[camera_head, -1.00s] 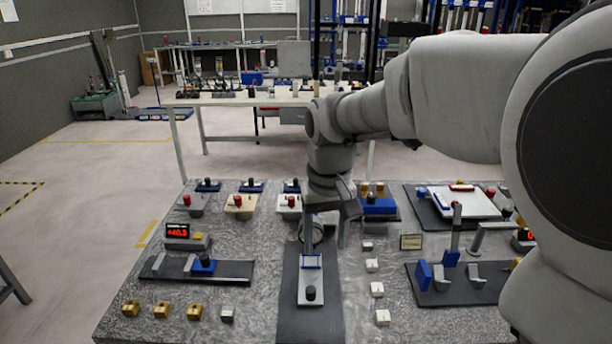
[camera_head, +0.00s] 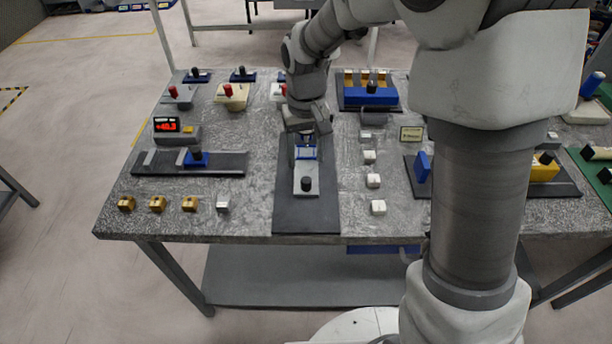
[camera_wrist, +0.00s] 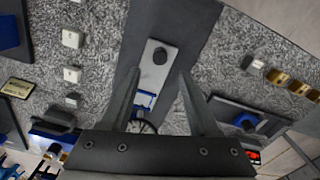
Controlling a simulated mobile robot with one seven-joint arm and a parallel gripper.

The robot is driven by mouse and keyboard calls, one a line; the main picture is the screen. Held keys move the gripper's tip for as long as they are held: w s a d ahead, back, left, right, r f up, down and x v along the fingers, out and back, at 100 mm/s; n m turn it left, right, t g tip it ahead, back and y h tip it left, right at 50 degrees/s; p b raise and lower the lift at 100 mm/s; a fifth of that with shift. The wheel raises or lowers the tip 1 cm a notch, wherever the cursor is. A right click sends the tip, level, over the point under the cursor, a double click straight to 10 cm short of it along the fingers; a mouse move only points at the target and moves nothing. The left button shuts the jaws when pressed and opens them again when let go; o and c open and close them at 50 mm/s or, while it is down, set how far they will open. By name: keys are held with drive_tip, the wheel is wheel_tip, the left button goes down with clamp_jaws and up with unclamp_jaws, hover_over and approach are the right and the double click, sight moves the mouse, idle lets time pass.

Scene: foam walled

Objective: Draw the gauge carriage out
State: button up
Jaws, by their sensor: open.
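The likely gauge carriage is a light grey plate (camera_head: 305,187) with a black knob (camera_head: 307,184) and a blue bracket (camera_head: 305,152) at its far end. It lies on a dark strip (camera_head: 292,215) in the middle of the bench. My gripper (camera_head: 307,135) is over the far end of this carriage, pointing down. In the wrist view the open jaws (camera_wrist: 160,72) are spread on either side of the plate (camera_wrist: 149,77), with nothing between them held. The knob (camera_wrist: 159,56) stands clear beyond the fingertips. A round part behind the bracket is mostly hidden.
Left of the strip are a red-digit display (camera_head: 167,125), a dark rail with a blue slider (camera_head: 196,158) and several brass blocks (camera_head: 157,204). Right of it stand several white blocks (camera_head: 373,180) and a blue box (camera_head: 370,96). The strip's near end is bare.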

sight(306, 179)
wheel_tip(306, 179, down, 7)
drive_tip(key=shift+f+b, duration=0.15)
drive_tip(key=shift+b, duration=0.2)
clamp_jaws()
idle(1.3)
